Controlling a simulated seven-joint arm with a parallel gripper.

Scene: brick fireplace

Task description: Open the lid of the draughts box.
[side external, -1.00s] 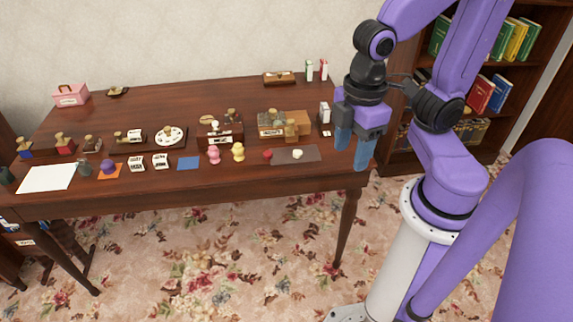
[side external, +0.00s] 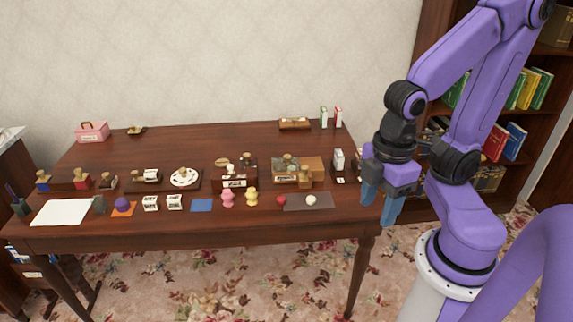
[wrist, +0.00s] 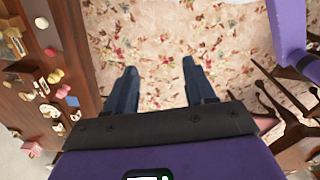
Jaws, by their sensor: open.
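Several small boxes stand on the wooden table (side external: 130,235); their labels are too small to read, so I cannot tell which is the draughts box. Candidates in the side view are a dark box with a white label (side external: 234,183), a labelled wooden box (side external: 286,180) with things on top, and a pink box with a handle (side external: 92,132) at the back left. My gripper (side external: 380,206) is open and empty at the table's right end, fingers pointing down. In the wrist view my gripper (wrist: 159,66) has its two blue fingers apart, with only carpet between them.
A white sheet (side external: 64,212), a blue square (side external: 201,205), a pink figure (side external: 227,200), a yellow figure (side external: 251,197) and a grey mat (side external: 318,205) lie along the front edge. A wooden tray (side external: 294,124) is at the back. A bookcase (side external: 490,175) stands behind my arm.

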